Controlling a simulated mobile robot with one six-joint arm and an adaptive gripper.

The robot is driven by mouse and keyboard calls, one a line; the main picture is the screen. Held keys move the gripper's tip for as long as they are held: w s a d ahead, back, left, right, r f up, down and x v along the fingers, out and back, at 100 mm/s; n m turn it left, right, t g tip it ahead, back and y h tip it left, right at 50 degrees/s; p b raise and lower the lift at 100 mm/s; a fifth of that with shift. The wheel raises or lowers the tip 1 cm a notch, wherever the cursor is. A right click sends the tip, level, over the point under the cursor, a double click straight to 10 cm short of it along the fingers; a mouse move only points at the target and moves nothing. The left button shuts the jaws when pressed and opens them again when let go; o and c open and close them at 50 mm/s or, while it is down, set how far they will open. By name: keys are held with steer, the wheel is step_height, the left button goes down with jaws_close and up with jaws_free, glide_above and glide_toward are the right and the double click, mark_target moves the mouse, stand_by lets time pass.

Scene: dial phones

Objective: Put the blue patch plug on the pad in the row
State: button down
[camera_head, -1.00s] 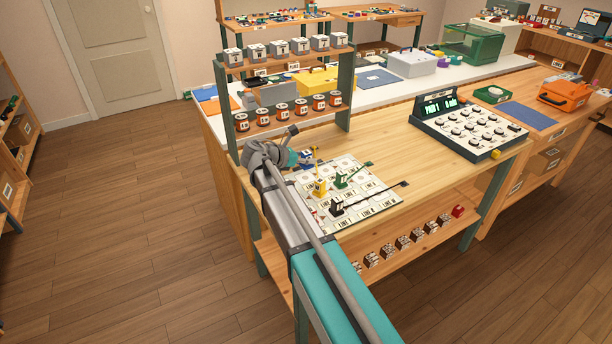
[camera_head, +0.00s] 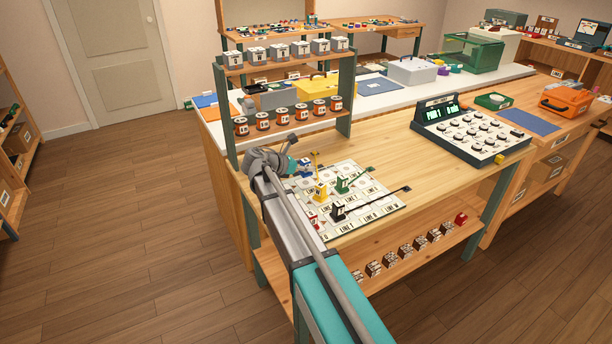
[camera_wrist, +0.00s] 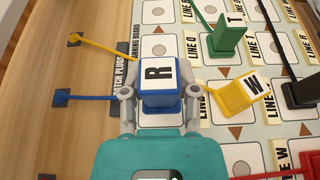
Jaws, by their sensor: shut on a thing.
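The blue patch plug (camera_wrist: 160,100), with a white R label on top, stands upright between the two fingers of my gripper (camera_wrist: 160,92) in the wrist view. My gripper is shut on it. Its blue cord runs left to a dark square anchor (camera_wrist: 61,97). In the head view the plug (camera_head: 305,166) shows just right of my gripper (camera_head: 296,166), at the left part of the patch board (camera_head: 380,212). Whether its base touches the board is hidden. An empty pad (camera_wrist: 157,48) shows directly beyond the plug.
A yellow plug (camera_wrist: 238,96) marked W leans close on the right. A green plug (camera_wrist: 226,38), a black plug (camera_wrist: 300,90) and a red plug (camera_wrist: 312,160) stand around it with cords crossing the board. A dialling console (camera_head: 470,130) sits at the right of the bench.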

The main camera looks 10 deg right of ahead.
mark_target(300, 173)
steer(key=shift+w+f+b, duration=0.3)
steer(key=shift+w+f, duration=0.05)
steer(key=shift+f, duration=0.15)
steer(key=shift+s+f+b, duration=0.1)
steer(key=shift+f+b, duration=1.25)
steer(key=shift+f, duration=0.15)
steer(key=shift+c, duration=1.8)
jaws_free()
steer(key=shift+r, duration=0.2)
steer(key=shift+a+r, duration=0.15)
steer(key=p+v, duration=0.4)
steer(key=v, duration=0.5)
steer(key=shift+s+a+r, duration=0.1)
steer(key=shift+a+r, duration=0.05)
steer(key=shift+a, duration=0.15)
steer(key=shift+p+v, duration=0.3)
steer(key=shift+v, duration=0.65)
